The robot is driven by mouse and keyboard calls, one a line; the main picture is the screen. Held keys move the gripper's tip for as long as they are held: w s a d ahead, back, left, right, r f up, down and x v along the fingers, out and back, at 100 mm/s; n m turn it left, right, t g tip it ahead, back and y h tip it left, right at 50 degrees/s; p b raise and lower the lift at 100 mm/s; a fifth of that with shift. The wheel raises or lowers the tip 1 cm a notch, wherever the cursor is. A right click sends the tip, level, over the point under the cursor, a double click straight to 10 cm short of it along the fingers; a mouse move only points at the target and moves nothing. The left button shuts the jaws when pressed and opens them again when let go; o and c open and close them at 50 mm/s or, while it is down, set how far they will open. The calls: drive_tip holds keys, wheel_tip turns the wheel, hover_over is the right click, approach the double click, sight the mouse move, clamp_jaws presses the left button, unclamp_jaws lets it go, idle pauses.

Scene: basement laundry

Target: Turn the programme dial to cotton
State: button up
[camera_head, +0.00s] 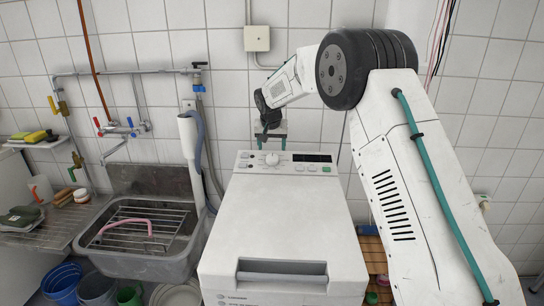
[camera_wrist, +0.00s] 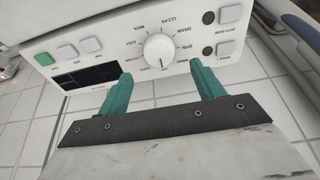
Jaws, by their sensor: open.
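The programme dial (camera_head: 271,158) is a round white knob on the control panel (camera_head: 240,161) at the back of the white washing machine (camera_head: 283,222). In the wrist view the dial (camera_wrist: 158,47) is ringed by small printed words, among them wool, drain and clean. I cannot read a cotton label, and the dial's pointer is too small to tell surely. My gripper (camera_wrist: 161,70) has two teal fingers spread apart, one to each side of the dial in the picture, with nothing between them. In the head view my gripper (camera_head: 269,142) hangs just above and behind the panel.
Round and square buttons and a dark display (camera_wrist: 88,77) flank the dial on the panel. A grey sink (camera_head: 146,262) with a rack stands left of the machine, with a pipe and hose between. The tiled wall is close behind the panel.

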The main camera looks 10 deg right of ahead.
sight(272, 157)
drive_tip(key=x, duration=0.6)
drive_tip(key=shift+f, duration=0.1)
drive_tip(key=c, duration=1)
